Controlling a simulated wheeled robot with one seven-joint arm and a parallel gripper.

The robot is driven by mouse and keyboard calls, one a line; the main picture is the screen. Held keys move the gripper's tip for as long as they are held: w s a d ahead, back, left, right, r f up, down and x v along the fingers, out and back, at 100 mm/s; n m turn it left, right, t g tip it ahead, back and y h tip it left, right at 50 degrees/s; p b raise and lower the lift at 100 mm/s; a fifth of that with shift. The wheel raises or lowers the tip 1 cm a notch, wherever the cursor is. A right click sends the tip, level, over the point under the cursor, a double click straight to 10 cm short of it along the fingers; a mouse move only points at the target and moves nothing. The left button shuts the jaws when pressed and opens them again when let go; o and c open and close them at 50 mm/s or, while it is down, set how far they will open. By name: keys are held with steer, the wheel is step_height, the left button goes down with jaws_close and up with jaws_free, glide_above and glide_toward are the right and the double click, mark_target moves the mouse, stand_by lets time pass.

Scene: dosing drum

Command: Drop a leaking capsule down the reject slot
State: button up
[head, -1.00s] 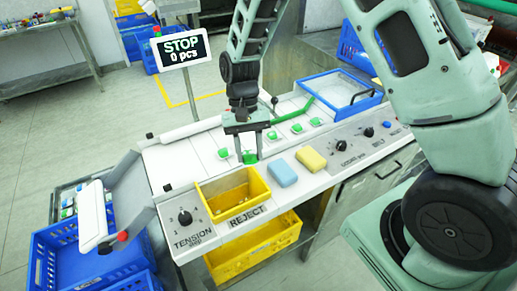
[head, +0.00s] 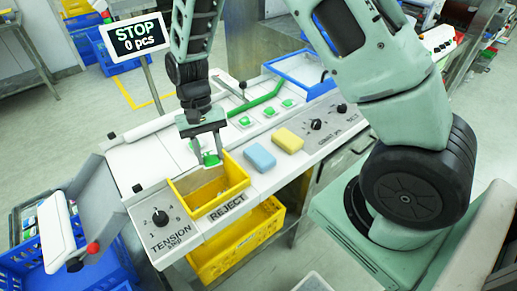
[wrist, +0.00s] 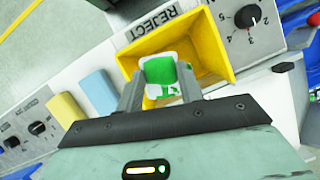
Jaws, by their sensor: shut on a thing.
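My gripper (head: 205,150) is shut on a green and white capsule (head: 211,160), held at the back edge of the yellow reject slot (head: 236,182). In the wrist view the capsule (wrist: 160,77) sits between the two fingers, with the yellow slot (wrist: 215,55) behind it and extending to its right. Green patches show on the capsule's white face. The slot's front carries the REJECT label (head: 227,206). Whether the capsule is over the opening or just behind it is hard to tell.
A blue block (head: 259,157) and a yellow sponge-like block (head: 288,140) lie right of the slot. Several green and white capsules (head: 245,121) sit on the white deck behind. The TENSION knob (head: 160,217) is at left. A yellow crate (head: 240,250) stands below the slot.

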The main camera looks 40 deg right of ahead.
steer(key=o, duration=1)
steer(key=b+v, duration=0.2)
steer(key=v, duration=1.5)
steer(key=shift+w+r, duration=0.15)
steer(key=shift+w, duration=0.05)
steer(key=s+a+n+t, duration=0.1)
steer(key=s+a+n, duration=0.25)
steer(key=s, duration=0.45)
steer(key=s+a+n+t, duration=0.1)
steer(key=s+a+n, duration=0.2)
steer(key=s+a, duration=0.3)
steer(key=s+d+f+n+t, duration=0.1)
steer(key=s+f+n, duration=0.3)
steer(key=s, duration=0.9)
steer(key=shift+d+t+h, duration=0.2)
steer(key=shift+t+h, duration=0.1)
steer(key=shift+t, duration=0.3)
